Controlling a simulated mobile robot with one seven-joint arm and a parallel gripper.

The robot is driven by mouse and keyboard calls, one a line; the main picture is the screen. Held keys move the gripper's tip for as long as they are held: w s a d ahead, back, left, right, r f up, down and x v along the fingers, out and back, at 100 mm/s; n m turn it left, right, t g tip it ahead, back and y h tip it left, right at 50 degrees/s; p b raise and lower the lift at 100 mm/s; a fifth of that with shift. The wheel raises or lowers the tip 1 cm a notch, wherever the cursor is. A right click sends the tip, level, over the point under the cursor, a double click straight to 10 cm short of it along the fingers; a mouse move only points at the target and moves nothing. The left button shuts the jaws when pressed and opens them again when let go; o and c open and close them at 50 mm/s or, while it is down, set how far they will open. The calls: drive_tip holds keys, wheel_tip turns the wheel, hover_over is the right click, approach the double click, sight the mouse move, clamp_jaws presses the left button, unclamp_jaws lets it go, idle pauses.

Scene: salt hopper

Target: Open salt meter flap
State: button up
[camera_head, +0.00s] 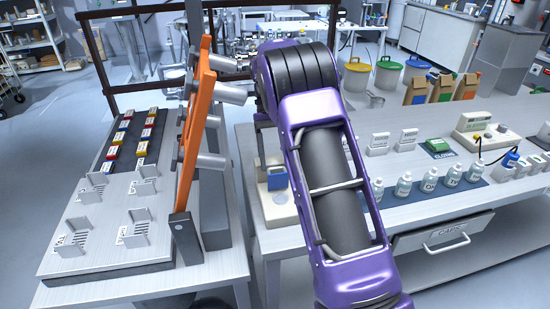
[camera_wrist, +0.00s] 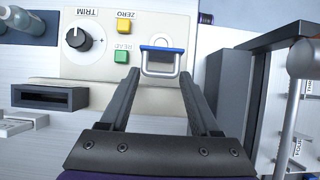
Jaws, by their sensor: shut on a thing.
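The salt meter (camera_wrist: 85,75) is a cream panel with a black TRIM dial, a yellow ZERO button and a green READ button in the wrist view. How far the flap stands open is unclear.
A dark slotted box (camera_wrist: 50,97) is left of my fingers in the wrist view. In the head view, an orange upright frame (camera_head: 195,125) stands close to the left of my arm. Several white bottles (camera_head: 428,180) and a control box (camera_head: 487,130) are on the bench to the right.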

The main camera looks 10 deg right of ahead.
drive_tip(key=o, duration=1.1)
drive_tip(key=shift+r, duration=0.1)
drive_tip(key=shift+v, duration=3.7)
